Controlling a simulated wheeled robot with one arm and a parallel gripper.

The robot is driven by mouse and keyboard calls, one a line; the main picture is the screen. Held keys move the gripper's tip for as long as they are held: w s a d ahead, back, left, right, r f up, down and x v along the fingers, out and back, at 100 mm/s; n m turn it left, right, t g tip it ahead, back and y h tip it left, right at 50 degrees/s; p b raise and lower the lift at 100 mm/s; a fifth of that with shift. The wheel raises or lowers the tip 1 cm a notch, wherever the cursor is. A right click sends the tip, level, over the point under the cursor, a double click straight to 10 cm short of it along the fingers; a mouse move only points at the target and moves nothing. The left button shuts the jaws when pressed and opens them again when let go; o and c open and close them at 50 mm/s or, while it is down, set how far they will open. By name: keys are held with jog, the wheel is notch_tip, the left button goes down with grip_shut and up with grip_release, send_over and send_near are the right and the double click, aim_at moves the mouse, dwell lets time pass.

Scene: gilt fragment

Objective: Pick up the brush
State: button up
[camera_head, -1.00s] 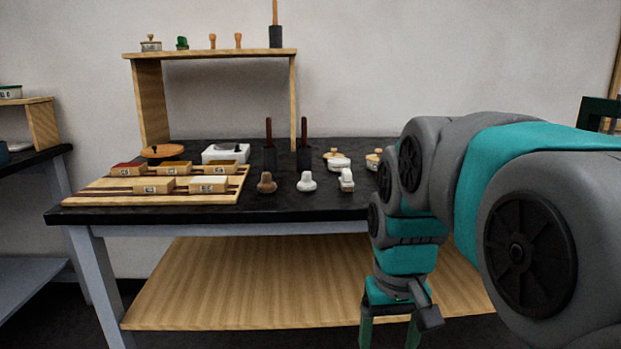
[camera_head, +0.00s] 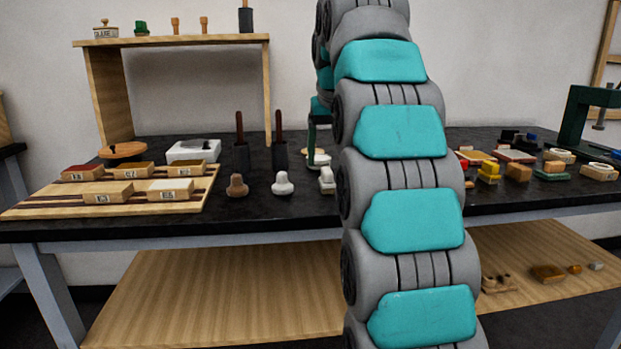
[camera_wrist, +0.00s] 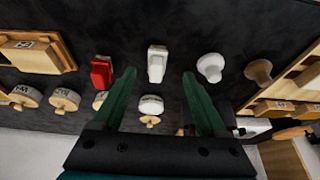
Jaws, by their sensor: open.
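A white rounded piece with a wooden knob (camera_wrist: 150,105) lies between my fingers in the wrist view, apart from both. It may be the brush, but I cannot tell for sure. In the head view this white piece (camera_head: 319,160) is partly hidden by my arm. Two dark upright holders, left (camera_head: 241,155) and right (camera_head: 279,155), have reddish-brown handles sticking up, which could also be brushes. My gripper (camera_wrist: 157,88) is open and empty above the black table (camera_head: 250,212). In the head view only one green finger shows clearly, and my arm hides the rest.
A white block-like piece (camera_wrist: 157,64), a white knob (camera_wrist: 211,67), a brown knob (camera_wrist: 258,71) and a red piece (camera_wrist: 102,72) stand near my fingers. Labelled round pots (camera_wrist: 65,99) stand close to the left finger. A wooden rack (camera_head: 205,205) with labelled blocks is at left.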

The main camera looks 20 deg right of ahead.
aim_at(327, 171)
jog(key=shift+w+d+r, duration=0.1)
jog(key=shift+w+r, duration=0.1)
jog(key=shift+w, duration=0.25)
jog(key=shift+w+d+r, duration=0.1)
jog(key=shift+w+r, duration=0.1)
jog(key=shift+w, duration=0.25)
jog(key=shift+b+x, duration=0.7)
jog(key=shift+x, duration=0.35)
jog(key=shift+d+f, duration=0.1)
jog(key=shift+f, duration=0.1)
jog(key=shift+x, duration=2.6)
jog(key=shift+s+d, duration=0.15)
jog(key=shift+s, duration=0.05)
grip_shut()
